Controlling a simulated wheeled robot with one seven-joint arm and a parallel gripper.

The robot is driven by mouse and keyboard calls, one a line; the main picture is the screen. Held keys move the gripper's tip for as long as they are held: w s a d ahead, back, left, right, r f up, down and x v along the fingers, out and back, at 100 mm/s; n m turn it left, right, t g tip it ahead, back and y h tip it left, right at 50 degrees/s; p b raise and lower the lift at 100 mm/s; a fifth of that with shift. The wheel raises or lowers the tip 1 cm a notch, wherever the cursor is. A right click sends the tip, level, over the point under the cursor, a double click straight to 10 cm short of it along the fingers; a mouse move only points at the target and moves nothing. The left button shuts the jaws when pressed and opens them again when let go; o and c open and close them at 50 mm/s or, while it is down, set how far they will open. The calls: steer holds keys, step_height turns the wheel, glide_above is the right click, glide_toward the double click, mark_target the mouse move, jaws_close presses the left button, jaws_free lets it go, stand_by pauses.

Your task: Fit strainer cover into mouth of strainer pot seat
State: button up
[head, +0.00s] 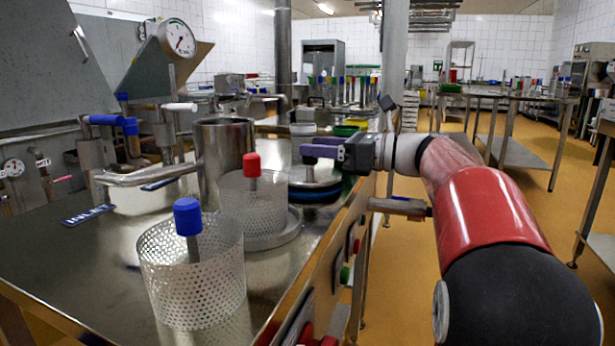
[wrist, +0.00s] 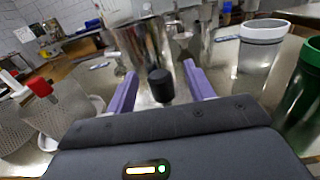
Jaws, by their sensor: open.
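My gripper (head: 318,147) is open, its purple fingers above the far end of the steel bench. In the wrist view, a black knob (wrist: 160,86) stands between the open fingers (wrist: 159,69), with gaps at both sides. In the head view a metal disc-like cover (head: 314,184) with a short stem lies below my gripper, over a dark blue ring (head: 315,194). A perforated strainer pot (head: 192,270) with a blue knob (head: 187,216) stands in front. Another perforated pot (head: 250,205) with a red knob (head: 252,164) stands behind it. Which one the task names is unclear.
A white-rimmed container (wrist: 262,50) and a green one (wrist: 305,95) stand right in the wrist view. A gauge (head: 177,38) rises at the back left. Open floor (head: 400,270) lies right of the bench.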

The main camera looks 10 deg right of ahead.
mark_target(302, 172)
steer(key=x, duration=0.4)
steer(key=shift+a+f, duration=0.1)
steer(key=shift+f, duration=0.1)
jaws_close()
steer(key=shift+s, duration=0.1)
